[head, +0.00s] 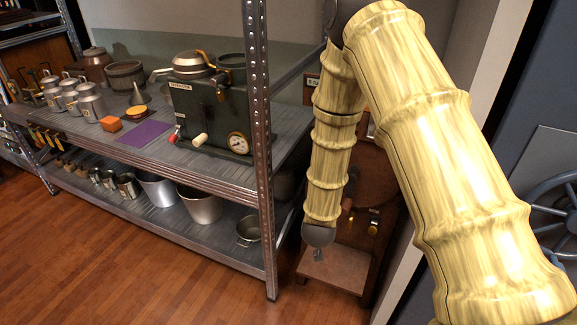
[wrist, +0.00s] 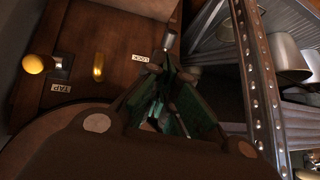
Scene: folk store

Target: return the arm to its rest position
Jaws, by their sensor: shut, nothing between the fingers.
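My arm, with a pale wood-grain finish, fills the right half of the head view. It bends at the top and its forearm hangs down in front of a brown wooden cabinet (head: 375,190). My gripper (head: 318,256) is at the lower end of that forearm, small and partly hidden in the head view. In the wrist view my gripper (wrist: 172,85) shows with its dark green fingers together and nothing held. It is close to the cabinet front (wrist: 120,55), which bears a yellow knob (wrist: 36,64) and a label reading TAP. I cannot tell whether it touches the cabinet.
A metal shelf (head: 225,172) stands left of my forearm, its upright post (head: 262,150) close by. It holds a dark green machine (head: 212,115), an orange block (head: 111,124), a purple mat (head: 147,133) and pots. A spoked wheel (head: 535,205) is at far right. The wooden floor (head: 130,265) at front left is clear.

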